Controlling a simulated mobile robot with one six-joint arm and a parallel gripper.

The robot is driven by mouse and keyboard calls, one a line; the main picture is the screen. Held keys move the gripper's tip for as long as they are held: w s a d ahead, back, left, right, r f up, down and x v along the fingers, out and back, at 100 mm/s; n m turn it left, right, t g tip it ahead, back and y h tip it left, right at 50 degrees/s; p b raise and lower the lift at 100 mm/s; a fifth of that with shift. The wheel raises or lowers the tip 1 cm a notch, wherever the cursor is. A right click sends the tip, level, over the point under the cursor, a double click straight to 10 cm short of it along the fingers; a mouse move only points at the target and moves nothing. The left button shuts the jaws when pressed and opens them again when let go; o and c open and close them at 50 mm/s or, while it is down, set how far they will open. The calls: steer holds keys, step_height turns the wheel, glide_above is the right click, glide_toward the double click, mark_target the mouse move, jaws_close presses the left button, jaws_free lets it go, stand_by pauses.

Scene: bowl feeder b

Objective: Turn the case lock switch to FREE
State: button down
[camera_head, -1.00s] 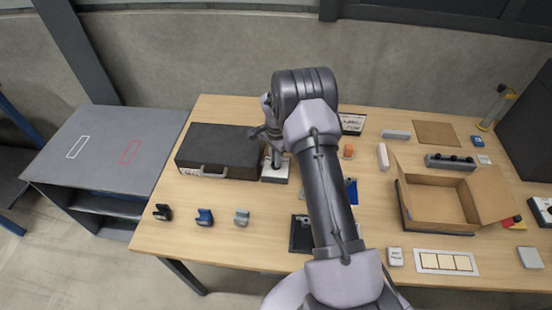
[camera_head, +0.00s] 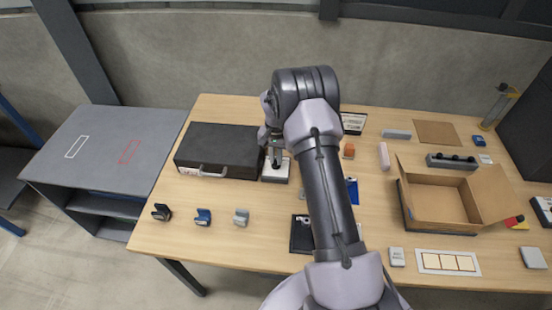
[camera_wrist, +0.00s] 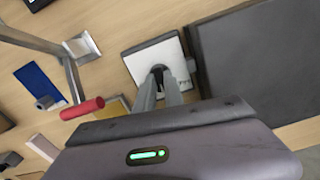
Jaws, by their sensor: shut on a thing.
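The case lock switch is a small box with a white top plate (camera_head: 275,172) on the table, beside the right end of a black case (camera_head: 222,148). In the wrist view the white plate (camera_wrist: 143,59) carries a dark knob near its middle, and the case (camera_wrist: 255,60) lies to the right. My gripper (camera_head: 275,160) reaches down over the plate. In the wrist view my gripper (camera_wrist: 160,80) has its two fingers closed on the dark knob, which they partly hide. No FREE marking can be read on the plate.
Several small clips sit at the front left. A metal frame and a red cylinder (camera_wrist: 82,108) are near my gripper in the wrist view.

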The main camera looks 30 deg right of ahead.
mark_target(276, 161)
steer(key=n, duration=0.5)
steer(key=shift+n, duration=0.3)
steer(key=n, duration=0.4)
steer(key=shift+n, duration=0.6)
steer(key=c, duration=1.4)
jaws_free()
steer(key=shift+c, duration=0.2)
step_height(276, 161, up, 17)
steer(key=p, duration=0.4)
steer(key=shift+r, duration=0.2)
